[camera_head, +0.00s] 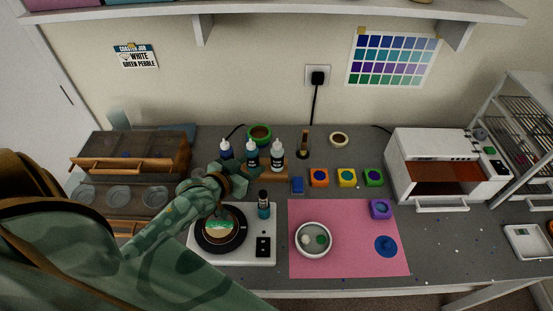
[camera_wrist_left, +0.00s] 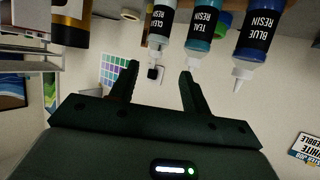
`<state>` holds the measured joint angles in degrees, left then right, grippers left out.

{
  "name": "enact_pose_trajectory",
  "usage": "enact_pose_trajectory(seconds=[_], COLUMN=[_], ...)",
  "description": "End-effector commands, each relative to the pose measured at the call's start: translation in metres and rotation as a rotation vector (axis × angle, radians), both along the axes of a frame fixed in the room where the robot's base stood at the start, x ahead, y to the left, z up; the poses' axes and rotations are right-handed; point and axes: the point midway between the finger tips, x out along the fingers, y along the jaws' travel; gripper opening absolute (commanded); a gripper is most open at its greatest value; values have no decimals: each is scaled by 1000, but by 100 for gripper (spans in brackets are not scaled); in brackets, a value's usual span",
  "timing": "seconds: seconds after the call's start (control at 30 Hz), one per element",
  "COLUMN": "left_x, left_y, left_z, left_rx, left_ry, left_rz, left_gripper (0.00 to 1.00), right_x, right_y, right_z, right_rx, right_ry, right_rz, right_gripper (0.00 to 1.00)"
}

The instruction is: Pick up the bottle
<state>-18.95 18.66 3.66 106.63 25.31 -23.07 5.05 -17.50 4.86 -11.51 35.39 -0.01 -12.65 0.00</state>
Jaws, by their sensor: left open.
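Three resin bottles stand in a row on a wooden holder (camera_head: 271,174) near the back of the worktop: the blue one (camera_head: 226,149), the teal one (camera_head: 252,157) and the clear one (camera_head: 277,157). In the left wrist view, which is upside down, the blue (camera_wrist_left: 258,35), teal (camera_wrist_left: 203,28) and clear (camera_wrist_left: 161,24) bottles hang from the top edge. My left gripper (camera_head: 232,178) is in front of the row, open and empty. Its fingers (camera_wrist_left: 160,76) point towards the clear and teal bottles without touching them. My right gripper is in neither view.
A pink mat (camera_head: 345,258) holds a white bowl (camera_head: 313,252). Colored pots, including an orange one (camera_head: 319,178), line the mat's back edge. A white oven (camera_head: 427,160) stands right.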

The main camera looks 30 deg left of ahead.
Motion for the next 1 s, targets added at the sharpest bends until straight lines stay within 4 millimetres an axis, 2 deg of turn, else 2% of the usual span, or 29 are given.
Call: enact_pose_trajectory(seconds=[0.1,0.3,0.47,0.8,1.0], left_x=[30,66,77,120,123], left_y=[-1,-3,-4,-7,-7], left_z=[-12,-28,-32,-51,-51], left_rx=[-2,-3,-1,-1,-1], left_ry=[-3,-1,0,0,0], left_rz=[1,1,-1,0,0], left_gripper=[47,47,47,47,47], right_x=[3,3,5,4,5], right_y=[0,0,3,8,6], right_z=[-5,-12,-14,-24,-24], right_rx=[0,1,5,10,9], right_ry=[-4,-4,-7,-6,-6], right_rz=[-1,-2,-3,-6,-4], right_gripper=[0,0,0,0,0])
